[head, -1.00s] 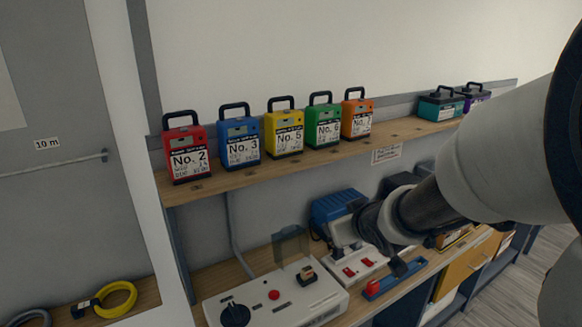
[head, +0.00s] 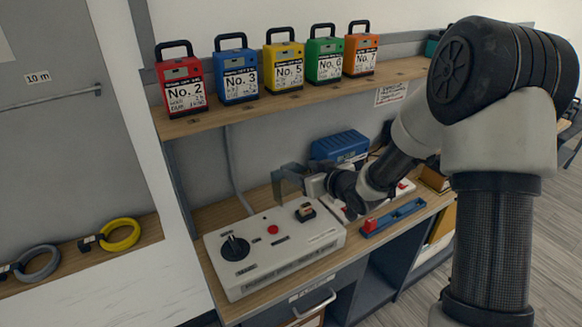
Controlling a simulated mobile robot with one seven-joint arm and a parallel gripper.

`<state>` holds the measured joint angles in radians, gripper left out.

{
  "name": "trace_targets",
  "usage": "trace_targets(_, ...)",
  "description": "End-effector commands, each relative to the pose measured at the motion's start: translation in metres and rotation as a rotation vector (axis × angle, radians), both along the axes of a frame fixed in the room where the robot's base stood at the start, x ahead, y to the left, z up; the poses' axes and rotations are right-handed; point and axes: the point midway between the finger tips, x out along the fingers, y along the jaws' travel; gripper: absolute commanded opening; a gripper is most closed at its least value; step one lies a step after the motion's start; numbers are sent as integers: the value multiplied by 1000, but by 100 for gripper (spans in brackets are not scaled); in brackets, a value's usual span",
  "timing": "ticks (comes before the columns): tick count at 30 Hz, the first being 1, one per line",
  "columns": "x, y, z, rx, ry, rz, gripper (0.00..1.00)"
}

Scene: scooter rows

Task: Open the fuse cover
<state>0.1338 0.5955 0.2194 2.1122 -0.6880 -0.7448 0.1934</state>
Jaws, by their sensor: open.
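A white console box (head: 285,262) sits on the wooden bench, with a black rotary knob (head: 235,247), a red button (head: 273,230) and a small fuse block (head: 304,211) on its top. The fuse cover (head: 288,180), a smoky see-through flap, stands raised at the back of the box, so the fuse block is uncovered. My gripper (head: 306,186) is right beside the cover, at its right side, open. The arm reaches in from the right. The fingertips are small and overlap the cover, so I cannot tell whether they touch it.
A shelf (head: 290,99) above holds several colored numbered cases. A blue case (head: 340,146) stands behind my wrist, and a blue tray with a red piece (head: 392,217) lies at the right. Yellow (head: 121,234) and grey cable coils lie at the left. The bench front edge has a drawer handle below.

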Motion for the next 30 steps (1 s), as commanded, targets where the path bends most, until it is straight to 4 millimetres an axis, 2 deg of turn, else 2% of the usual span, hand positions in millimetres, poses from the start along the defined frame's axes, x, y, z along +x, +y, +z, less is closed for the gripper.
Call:
trace_targets(3,20,15,-11,0,-1,2,58)
trace_targets(9,45,31,-23,0,0,0,58)
trace_targets(15,56,37,-28,-1,1,-1,58)
trace_targets(23,58,38,-29,-1,0,-2,58)
trace_targets(24,58,38,-28,-1,0,-2,56)
trace_targets(30,58,38,-28,-1,0,-2,22)
